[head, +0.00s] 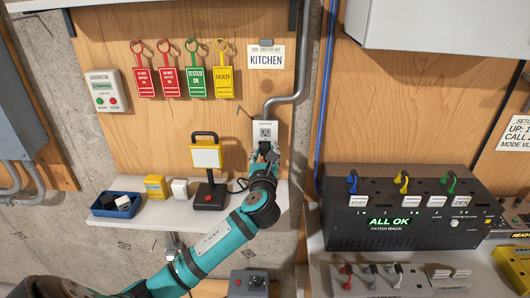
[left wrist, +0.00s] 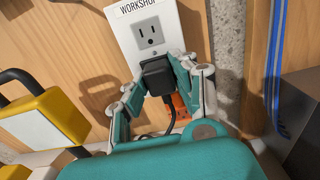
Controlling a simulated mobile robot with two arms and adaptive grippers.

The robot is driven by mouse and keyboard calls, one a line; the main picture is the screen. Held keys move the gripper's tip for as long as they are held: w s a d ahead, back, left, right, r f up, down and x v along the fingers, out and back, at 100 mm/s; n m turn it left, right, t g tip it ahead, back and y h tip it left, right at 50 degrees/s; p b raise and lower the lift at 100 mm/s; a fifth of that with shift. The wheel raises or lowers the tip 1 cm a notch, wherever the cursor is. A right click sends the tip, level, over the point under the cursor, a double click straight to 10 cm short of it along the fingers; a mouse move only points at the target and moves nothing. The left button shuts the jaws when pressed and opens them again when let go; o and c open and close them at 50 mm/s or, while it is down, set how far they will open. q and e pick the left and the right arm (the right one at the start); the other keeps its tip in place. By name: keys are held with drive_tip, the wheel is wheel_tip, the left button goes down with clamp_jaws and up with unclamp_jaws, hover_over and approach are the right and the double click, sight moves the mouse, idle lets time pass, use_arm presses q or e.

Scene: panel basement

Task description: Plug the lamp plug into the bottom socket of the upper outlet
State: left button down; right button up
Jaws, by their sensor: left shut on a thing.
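The upper outlet (head: 265,131) is a white plate on the wooden panel, labelled WORKSHOP in the left wrist view (left wrist: 131,40). Its top socket (left wrist: 149,33) is bare. My left gripper (head: 264,156) is shut on the black lamp plug (left wrist: 156,76), which covers the lower part of the plate. I cannot tell whether its prongs are in the bottom socket. A black cord (left wrist: 171,118) hangs from the plug between the fingers. The yellow and black lamp (head: 207,158) stands on the shelf, left of the gripper. My right gripper is not in view.
An orange piece (left wrist: 181,107) shows behind the fingers, below the white plate. The shelf (head: 160,214) holds a blue tray (head: 117,205) and small boxes. A conduit (head: 297,98) runs above the outlet. The patch rack (head: 402,210) stands at the right.

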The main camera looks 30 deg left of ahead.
use_arm(q)
drive_tip(key=shift+p, duration=0.65)
idle(0.5)
drive_tip(key=shift+w+a, duration=0.1)
drive_tip(key=shift+w, duration=0.05)
idle(0.5)
drive_tip(key=c, duration=1)
unclamp_jaws()
